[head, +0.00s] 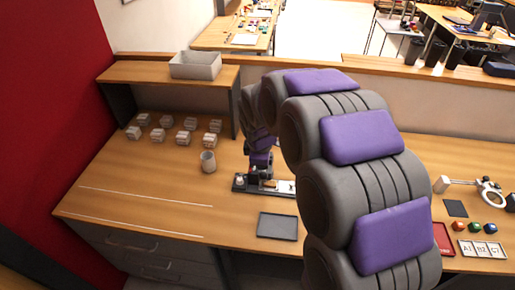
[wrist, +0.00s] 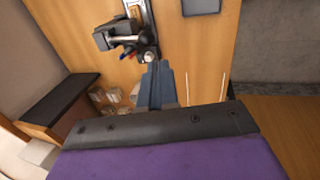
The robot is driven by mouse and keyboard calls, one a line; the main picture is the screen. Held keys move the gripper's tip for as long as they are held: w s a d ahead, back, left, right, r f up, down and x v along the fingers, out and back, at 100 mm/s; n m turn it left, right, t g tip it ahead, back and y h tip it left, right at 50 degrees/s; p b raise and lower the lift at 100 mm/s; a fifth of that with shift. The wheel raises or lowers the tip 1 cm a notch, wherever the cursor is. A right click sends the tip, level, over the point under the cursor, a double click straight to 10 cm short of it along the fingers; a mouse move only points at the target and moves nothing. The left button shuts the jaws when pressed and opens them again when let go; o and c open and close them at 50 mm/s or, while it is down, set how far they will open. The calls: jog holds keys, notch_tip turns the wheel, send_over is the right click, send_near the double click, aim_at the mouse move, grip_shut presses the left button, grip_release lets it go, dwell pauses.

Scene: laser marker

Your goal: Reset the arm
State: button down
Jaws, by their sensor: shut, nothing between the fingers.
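My arm (head: 360,180) reaches forward over the wooden desk, its grey and purple links filling the right middle of the head view. My gripper (wrist: 160,68) shows in the wrist view with its grey fingers shut together and nothing between them. In the head view the far end of the arm is over the middle of the desk, close to a dark fixture plate (head: 241,184); the fingertips are too small to make out there. In the wrist view a dark device (wrist: 118,36) stands just beyond the fingers.
A grey cup (head: 208,162) and several small boxes (head: 183,138) stand at the left, beside a shelf bearing a grey bin (head: 195,66). A dark tray (head: 277,226) lies in front. Colored pieces (head: 473,228) and a ring-headed stand (head: 489,187) are at the right. The front-left desk is clear.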

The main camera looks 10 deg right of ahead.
jog(key=shift+a, duration=0.1)
jog(key=s+d+r+m+g+b, duration=0.1)
jog(key=s+m, duration=0.6)
jog(key=s, duration=1.1)
jog(key=s+d+m+g+b, duration=0.1)
jog(key=s+m, duration=0.6)
jog(key=s, duration=1.1)
jog(key=shift+d+r+g+y+b, duration=0.4)
jog(key=shift+g+b, duration=0.3)
jog(key=shift+g, duration=0.5)
